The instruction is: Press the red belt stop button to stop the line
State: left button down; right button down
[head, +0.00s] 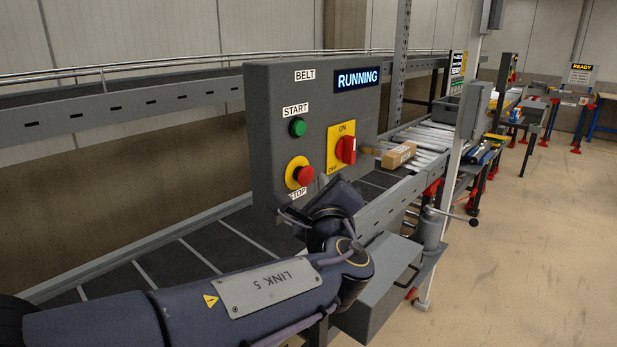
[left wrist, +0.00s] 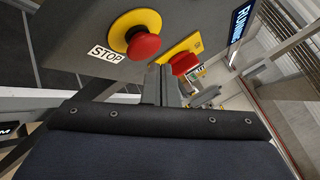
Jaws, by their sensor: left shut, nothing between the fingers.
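The red belt stop button (head: 305,175) is a red mushroom knob on a yellow round base, low on the grey control panel (head: 270,115). A STOP label (head: 298,194) sits below it, partly covered by my left gripper. The panel's display (head: 357,79) reads RUNNING. My left gripper (head: 336,192) is in front of the panel, just below and right of the button. In the left wrist view the red button (left wrist: 143,44) is above and left of the shut, empty fingers (left wrist: 167,80). A gap seems to separate them, but contact is hard to judge. My right gripper is not in view.
A green START button (head: 297,127) is above the stop button. A red rotary ON/OFF switch (head: 346,149) on a yellow plate is close to its right. A cardboard box (head: 398,155) lies on the roller conveyor (head: 428,137) behind. A grey post (head: 462,150) stands to the right.

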pick_arm(q)
jog(key=shift+w+a+f, duration=0.1)
jog(key=shift+a, duration=0.05)
jog(key=shift+w+a+b, duration=0.15)
jog(key=shift+a+b, duration=0.05)
jog(key=shift+b, duration=0.15)
jog(key=shift+w+a+b, duration=0.3)
jog(key=shift+a, duration=0.2)
dwell(0.8)
dwell(0.4)
jog(key=shift+s+d, duration=0.55)
jog(key=shift+d, duration=0.2)
jog(key=s+d, duration=0.1)
jog(key=d, duration=0.1)
jog(key=s+d, duration=0.2)
dwell(0.3)
